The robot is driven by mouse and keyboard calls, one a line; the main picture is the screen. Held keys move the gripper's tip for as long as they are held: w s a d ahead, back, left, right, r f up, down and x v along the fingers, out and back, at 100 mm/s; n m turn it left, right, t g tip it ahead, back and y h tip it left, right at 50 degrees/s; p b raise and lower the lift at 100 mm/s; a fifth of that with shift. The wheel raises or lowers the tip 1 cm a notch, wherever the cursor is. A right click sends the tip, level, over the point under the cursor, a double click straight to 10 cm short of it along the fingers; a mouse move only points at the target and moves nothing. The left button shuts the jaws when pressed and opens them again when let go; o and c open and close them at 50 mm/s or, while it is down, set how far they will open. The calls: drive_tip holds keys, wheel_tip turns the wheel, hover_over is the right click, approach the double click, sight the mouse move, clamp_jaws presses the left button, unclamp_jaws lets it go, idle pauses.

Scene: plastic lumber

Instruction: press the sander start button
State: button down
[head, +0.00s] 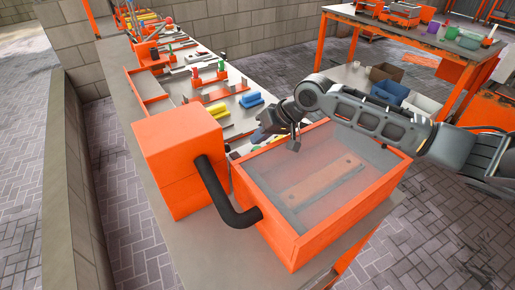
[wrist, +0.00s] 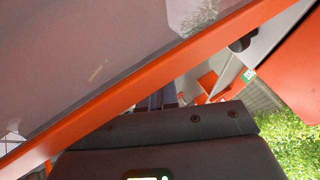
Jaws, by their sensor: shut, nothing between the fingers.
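The sander is an orange box (head: 332,236) with a translucent top, at the front of the long bench in the head view. A flat brown piece (head: 320,180) shows dimly through the top. I cannot make out the start button in either view. My gripper (head: 264,132) reaches down at the sander's far side, just beyond its far rim. It is shut and empty. In the wrist view the orange rim (wrist: 130,88) runs diagonally, close to my gripper (wrist: 160,99), whose fingertips are small and partly hidden. I cannot tell whether they touch the sander.
A black hose (head: 222,190) joins the sander to an orange housing (head: 180,155) on its left. An orange-framed table (head: 420,40) stands at the back right. Paved floor (head: 440,235) at the right front is clear.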

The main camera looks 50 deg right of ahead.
drive_tip(key=shift+f, duration=0.2)
idle(0.5)
drive_tip(key=shift+f, duration=0.25)
drive_tip(key=shift+s+a+f, duration=0.15)
drive_tip(key=shift+s+f, duration=0.05)
drive_tip(key=shift+f, duration=0.9)
idle(1.0)
drive_tip(key=shift+r, duration=0.25)
drive_tip(key=shift+w+r, duration=0.1)
drive_tip(key=shift+r, duration=2.75)
